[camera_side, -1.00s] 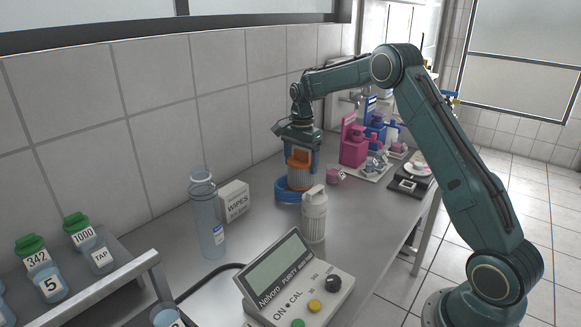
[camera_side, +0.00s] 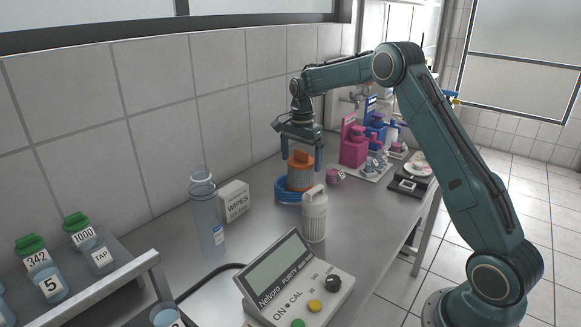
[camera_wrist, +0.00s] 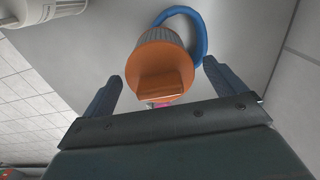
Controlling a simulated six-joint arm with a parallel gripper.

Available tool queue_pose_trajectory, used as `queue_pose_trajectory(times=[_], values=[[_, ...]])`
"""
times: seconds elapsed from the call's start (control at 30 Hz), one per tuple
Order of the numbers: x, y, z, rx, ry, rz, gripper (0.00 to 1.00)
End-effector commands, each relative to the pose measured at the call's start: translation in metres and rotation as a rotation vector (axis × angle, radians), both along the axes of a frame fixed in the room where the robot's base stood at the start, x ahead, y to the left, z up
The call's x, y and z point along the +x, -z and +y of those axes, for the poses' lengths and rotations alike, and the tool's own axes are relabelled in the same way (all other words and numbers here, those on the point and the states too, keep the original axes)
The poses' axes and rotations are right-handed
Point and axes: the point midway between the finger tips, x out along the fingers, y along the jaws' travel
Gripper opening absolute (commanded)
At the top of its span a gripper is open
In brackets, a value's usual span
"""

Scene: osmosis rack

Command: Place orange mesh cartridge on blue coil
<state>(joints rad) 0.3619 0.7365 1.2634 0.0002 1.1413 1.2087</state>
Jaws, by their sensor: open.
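The orange mesh cartridge (camera_side: 300,172), with an orange cap and a pale ribbed body, stands upright within the ring of the blue coil (camera_side: 286,190). The side view does not show clearly how its base meets the coil. In the wrist view the cartridge (camera_wrist: 161,70) shows from above, with the blue coil (camera_wrist: 196,32) curving around its far side. My gripper (camera_side: 302,160) is open above the cartridge, its two blue fingers spread to either side of the cap. In the wrist view the fingers of my gripper (camera_wrist: 162,88) are clear of the cap.
A white ribbed cartridge (camera_side: 314,215) stands close in front of the coil. A clear cylinder (camera_side: 207,220) and a WIPES box (camera_side: 234,201) stand to the left. The purity meter (camera_side: 290,282) is in front. Pink and blue holders (camera_side: 353,146) stand behind to the right.

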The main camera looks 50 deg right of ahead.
Motion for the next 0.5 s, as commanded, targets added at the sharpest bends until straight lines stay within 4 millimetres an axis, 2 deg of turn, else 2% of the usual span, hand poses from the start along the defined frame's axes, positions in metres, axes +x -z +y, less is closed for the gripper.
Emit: queue_pose_trajectory(times=[0.5], values=[[0.0, -0.079, 0.0, -0.001, 0.0, -0.003, 0.95]])
